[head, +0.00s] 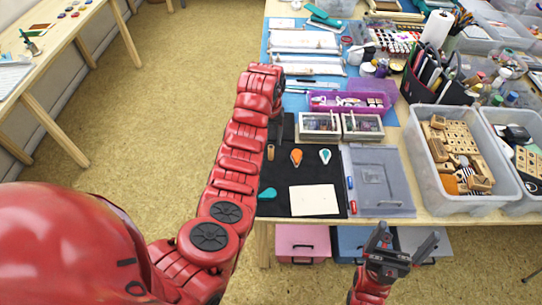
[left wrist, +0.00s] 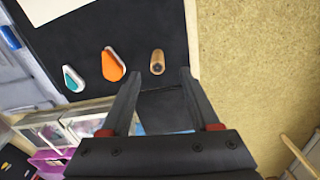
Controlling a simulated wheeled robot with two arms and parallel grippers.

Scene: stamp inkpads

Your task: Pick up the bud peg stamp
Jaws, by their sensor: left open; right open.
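The bud peg stamp is most likely the small wooden peg (head: 271,152) on the black mat (head: 283,194). In the left wrist view the peg (left wrist: 157,62) shows a dark round end and lies just beyond the fingertips, roughly centred between them. My left gripper (left wrist: 160,72) is open and empty, its fingers spread on either side of the peg's line. In the head view the left gripper (head: 279,130) is partly hidden by my arm. My right gripper (head: 402,242) is open and empty in front of the table edge.
An orange inkpad (head: 296,157) and a teal-and-white inkpad (head: 325,155) lie beside the peg. A teal piece (head: 267,194) and a white card (head: 314,199) lie nearer. Clear-lidded boxes (head: 320,124) stand behind; a grey tray (head: 379,181) lies to the right.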

